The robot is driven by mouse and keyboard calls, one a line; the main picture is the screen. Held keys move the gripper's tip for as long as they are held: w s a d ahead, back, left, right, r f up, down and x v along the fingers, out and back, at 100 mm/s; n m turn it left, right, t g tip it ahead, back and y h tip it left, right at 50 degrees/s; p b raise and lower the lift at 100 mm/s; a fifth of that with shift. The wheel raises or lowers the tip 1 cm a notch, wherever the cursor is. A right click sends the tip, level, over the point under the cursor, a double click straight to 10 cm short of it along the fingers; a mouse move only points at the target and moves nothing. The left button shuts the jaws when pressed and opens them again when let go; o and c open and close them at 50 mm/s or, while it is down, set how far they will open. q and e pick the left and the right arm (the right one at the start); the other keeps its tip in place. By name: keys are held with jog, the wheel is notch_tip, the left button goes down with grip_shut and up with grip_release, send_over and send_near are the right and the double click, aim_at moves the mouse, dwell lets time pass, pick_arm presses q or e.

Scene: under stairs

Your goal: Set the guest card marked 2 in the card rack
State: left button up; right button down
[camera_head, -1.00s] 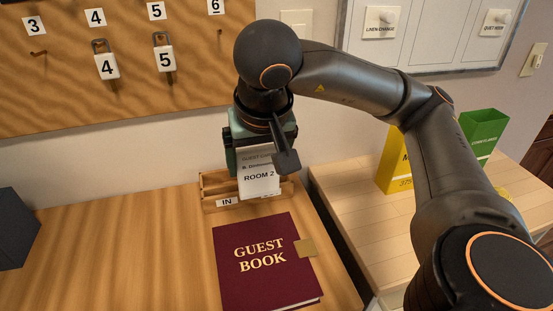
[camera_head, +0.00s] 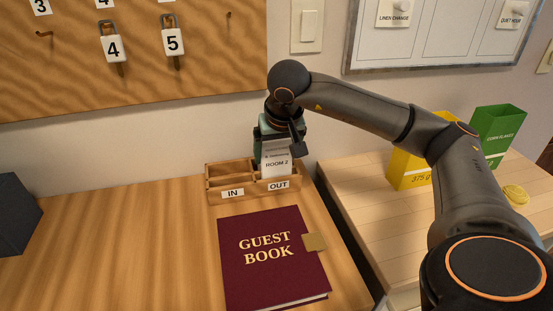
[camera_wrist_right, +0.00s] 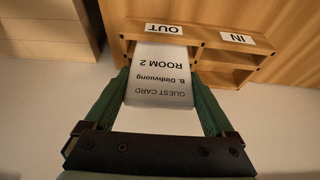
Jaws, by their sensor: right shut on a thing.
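The white guest card (camera_head: 276,160) reads "ROOM 2". My right gripper (camera_head: 272,140) is shut on its upper part and holds it about upright, lettering towards the head camera. The card (camera_wrist_right: 160,78) also shows between the green fingers of my right gripper (camera_wrist_right: 160,95) in the right wrist view. The wooden card rack (camera_head: 213,183) stands at the back of the desk, with sections labelled IN and OUT. The card's lower end is at the OUT section, just behind the OUT label (camera_head: 278,185). I cannot tell how deep it sits. My left gripper is not in view.
A dark red guest book (camera_head: 270,255) lies in front of the rack. A pegboard (camera_head: 140,60) with numbered padlocks hangs behind. A yellow box (camera_head: 408,170) and a green box (camera_head: 497,130) stand on the lighter counter at right. The desk's left part is mostly clear.

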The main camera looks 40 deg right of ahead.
jog(key=shift+f, duration=0.85)
jog(key=shift+f, duration=0.2)
grip_release()
jog(key=shift+r, duration=0.15)
